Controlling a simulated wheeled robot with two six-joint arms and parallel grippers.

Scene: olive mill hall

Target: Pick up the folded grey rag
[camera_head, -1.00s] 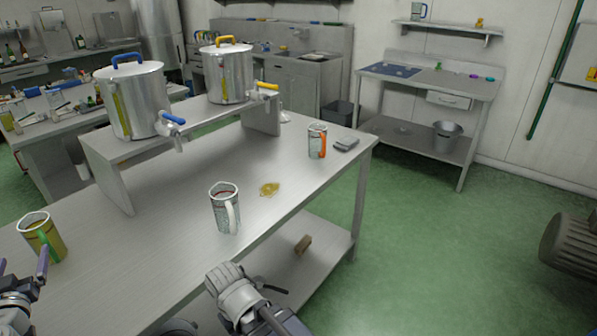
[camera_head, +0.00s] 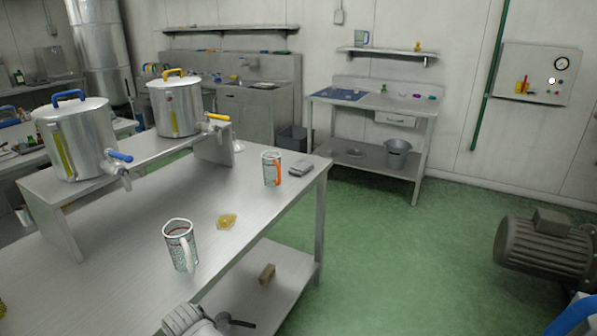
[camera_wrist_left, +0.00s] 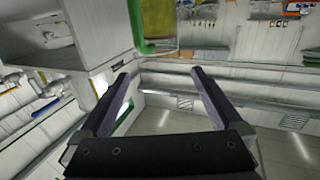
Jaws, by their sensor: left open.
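The folded grey rag (camera_head: 301,168) lies flat on the long steel table (camera_head: 110,250), near its far right corner, just right of a grey mug with an orange handle (camera_head: 271,169). A small gap seems to separate them. My left gripper (camera_wrist_left: 160,72) shows only in the left wrist view. Its two dark fingers are apart, with nothing between them. The rag cannot be made out in that view.
A white-handled mug (camera_head: 181,245) and a yellowish spill (camera_head: 227,221) are on the table. Two steel vats (camera_head: 79,140) (camera_head: 174,106) stand on a raised shelf. A brown block (camera_head: 267,273) lies on the lower shelf. Green floor is open to the right, before a motor (camera_head: 543,247).

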